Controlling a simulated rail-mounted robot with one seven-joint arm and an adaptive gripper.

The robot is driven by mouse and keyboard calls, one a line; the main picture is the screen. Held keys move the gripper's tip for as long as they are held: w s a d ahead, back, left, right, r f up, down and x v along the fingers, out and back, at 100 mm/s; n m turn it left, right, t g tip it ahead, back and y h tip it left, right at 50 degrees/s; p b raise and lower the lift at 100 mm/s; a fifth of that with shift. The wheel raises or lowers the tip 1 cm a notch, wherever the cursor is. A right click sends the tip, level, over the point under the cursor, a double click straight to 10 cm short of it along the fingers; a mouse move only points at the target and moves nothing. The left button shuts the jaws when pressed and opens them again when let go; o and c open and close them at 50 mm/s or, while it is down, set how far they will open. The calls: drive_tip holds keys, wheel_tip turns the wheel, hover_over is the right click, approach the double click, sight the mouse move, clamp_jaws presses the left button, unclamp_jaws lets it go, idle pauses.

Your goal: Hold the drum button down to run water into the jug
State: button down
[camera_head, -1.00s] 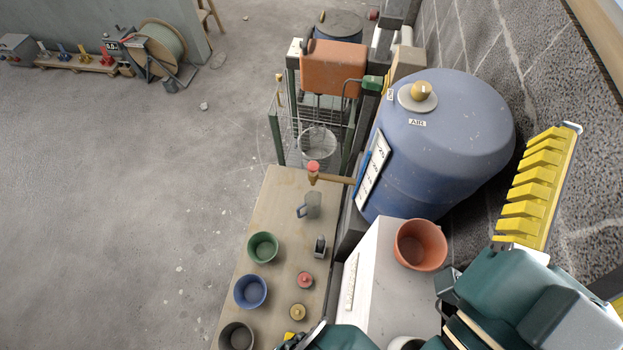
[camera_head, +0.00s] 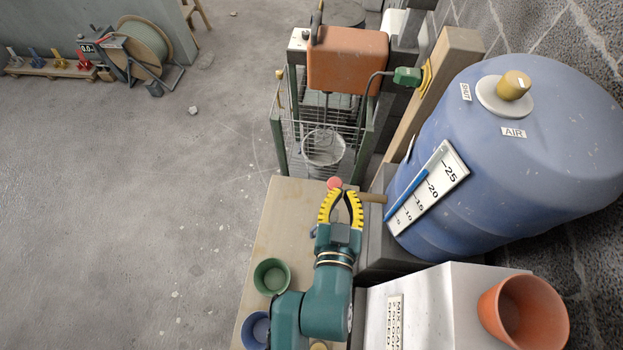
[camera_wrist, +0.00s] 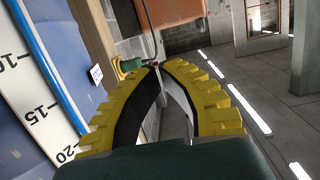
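The blue drum (camera_head: 520,140) lies at the right with a level gauge on its side; the gauge also shows at the left of the wrist view (camera_wrist: 30,90). The red drum button (camera_head: 335,183) sits on the end of the spout (camera_head: 371,197). My gripper (camera_head: 340,193) is over the bench with its yellow fingertips right by the button; I cannot tell whether they touch. In the wrist view the curved fingers (camera_wrist: 159,68) come together at the tips, with nothing clearly held. The jug is mostly hidden behind my gripper and arm.
A green pot (camera_head: 271,277) and a blue pot (camera_head: 257,331) stand on the bench (camera_head: 285,215). A wire cage (camera_head: 300,115) with a bucket and an orange tank (camera_head: 347,60) are beyond. A white box (camera_head: 440,305) with an orange pot (camera_head: 523,312) is at the right.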

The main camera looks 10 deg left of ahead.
drive_tip(key=shift+g, duration=0.3)
drive_tip(key=f, duration=0.1)
drive_tip(key=s+f, duration=0.1)
drive_tip(key=f, duration=0.2)
drive_tip(key=shift+s+a+b, duration=0.2)
drive_tip(key=shift+a+b, duration=0.15)
hover_over(338, 187)
drive_tip(key=shift+s+f, duration=0.25)
drive_tip(key=shift+f, duration=0.3)
drive_tip(key=shift+s+f, duration=0.2)
drive_tip(key=shift+f, duration=0.3)
drive_tip(key=f, duration=0.3)
drive_tip(key=shift+w+f, duration=0.35)
drive_tip(key=shift+w, duration=0.05)
drive_tip(key=shift+f, duration=0.35)
